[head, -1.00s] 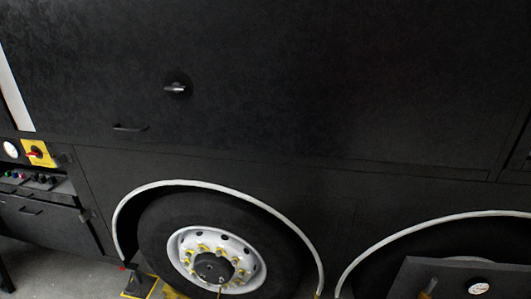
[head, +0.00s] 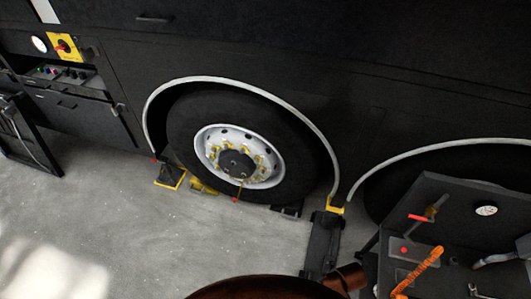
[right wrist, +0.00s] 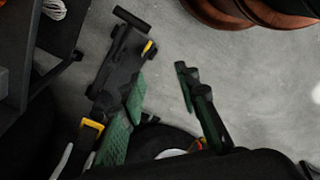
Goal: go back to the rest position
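The right wrist view shows my right gripper (right wrist: 160,72). Its two dark fingers with green pads stand apart, and only floor and part of a wheel show between them. Neither gripper shows in the head view, and my left gripper is in no frame. The coach (head: 260,45) is a large dark body with a wheel (head: 238,160) under a pale-edged arch. The wheel has a white rim and yellow marks around its nuts.
A black floor jack (head: 322,245) with a yellow top stands right of the wheel. A dark cart (head: 450,215) with an orange coil (head: 418,272) stands at right. A yellow-black chock (head: 170,177) sits left of the wheel. The grey floor (head: 150,240) at lower left is clear.

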